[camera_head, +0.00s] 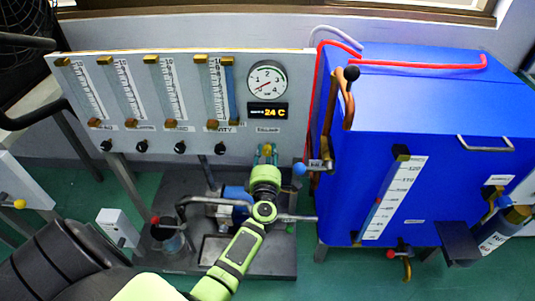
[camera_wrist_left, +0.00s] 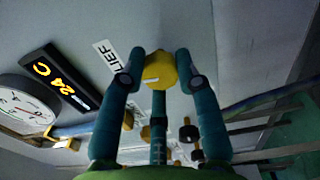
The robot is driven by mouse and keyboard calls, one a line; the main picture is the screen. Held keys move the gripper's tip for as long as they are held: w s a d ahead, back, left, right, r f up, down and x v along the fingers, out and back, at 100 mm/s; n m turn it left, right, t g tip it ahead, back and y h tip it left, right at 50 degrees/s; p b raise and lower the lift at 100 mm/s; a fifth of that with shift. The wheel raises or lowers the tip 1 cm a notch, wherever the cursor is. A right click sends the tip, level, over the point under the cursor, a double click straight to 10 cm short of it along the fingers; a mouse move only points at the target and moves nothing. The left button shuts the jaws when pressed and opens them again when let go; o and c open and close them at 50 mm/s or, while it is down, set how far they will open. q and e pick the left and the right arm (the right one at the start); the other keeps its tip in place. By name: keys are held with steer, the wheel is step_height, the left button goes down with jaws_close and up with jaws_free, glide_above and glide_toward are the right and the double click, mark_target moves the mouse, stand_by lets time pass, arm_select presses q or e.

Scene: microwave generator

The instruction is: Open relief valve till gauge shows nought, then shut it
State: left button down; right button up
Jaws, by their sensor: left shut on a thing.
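The relief valve's yellow knob (camera_wrist_left: 159,71) is on the grey panel beside a label ending in "LIEF". My left gripper (camera_head: 267,152) reaches up to the panel below the gauge. In the left wrist view its teal fingers (camera_wrist_left: 160,80) are closed around the knob, touching its sides. In the head view the fingers mostly hide the knob. The round white gauge (camera_head: 267,80) is above the gripper, and part of it shows in the left wrist view (camera_wrist_left: 25,108). Its dark needle seems to point to the lower left; the exact reading is too small to tell. My right gripper is not in view.
A digital display (camera_head: 268,112) reads 24 C under the gauge. Several flow tubes (camera_head: 165,95) with black knobs line the panel's left. A blue tank (camera_head: 440,90) with pipes and a blue-knobbed valve (camera_head: 300,169) stands close on the right. Pipework on a dark base (camera_head: 270,262) lies below.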

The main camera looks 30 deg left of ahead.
arm_select(q)
steer(key=shift+a+r, duration=0.1)
steer(key=shift+a, duration=0.2)
steer(key=c, duration=0.9)
jaws_free()
steer(key=shift+d, duration=0.1)
steer(key=shift+s+d, duration=0.3)
steer(key=shift+s, duration=0.1)
steer(key=v, duration=1.1)
